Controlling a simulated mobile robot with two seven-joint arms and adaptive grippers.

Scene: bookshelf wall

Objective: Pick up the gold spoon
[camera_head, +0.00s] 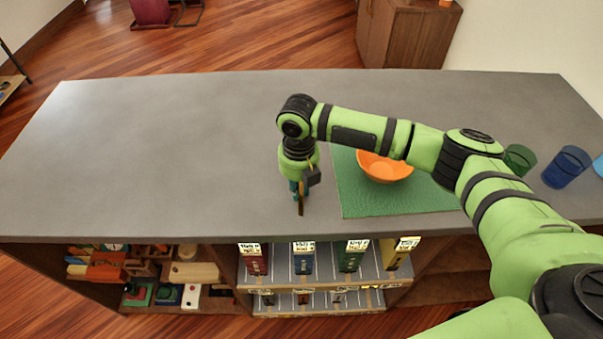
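My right gripper (299,192) points down above the front part of the grey counter, left of the green mat. A thin gold-brown strip (301,207) shows right at its fingertips, close to the counter's front edge. It looks like the gold spoon's handle, but it is too small to be sure. The gripper hides the rest of it. I cannot tell whether the fingers are open or closed on it. My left gripper is not in view.
The grey counter (170,140) is clear on the left. An orange bowl (384,168) sits on the green mat (360,203). Shelves with toys (190,272) lie below the front edge.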

